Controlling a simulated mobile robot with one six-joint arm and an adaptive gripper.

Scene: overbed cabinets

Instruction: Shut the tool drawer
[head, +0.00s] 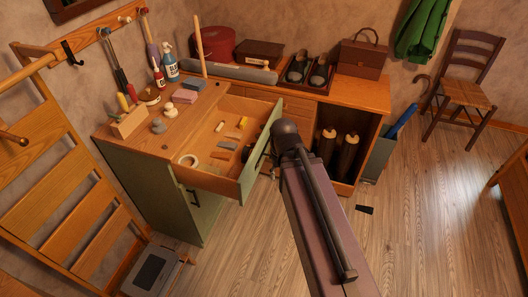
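The tool drawer (216,150) stands pulled out of the wooden cabinet in the head view, with its green front (257,158) facing right. My gripper is mostly hidden behind my arm. Small dark parts beside the drawer front may belong to it. I cannot tell whether it touches the drawer or is open.
The worktop (150,140) holds bottles, a brush and small blocks near the wall. An open bay with dark bottles (347,150) lies right of my arm. The wooden floor (420,220) at right is mostly clear.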

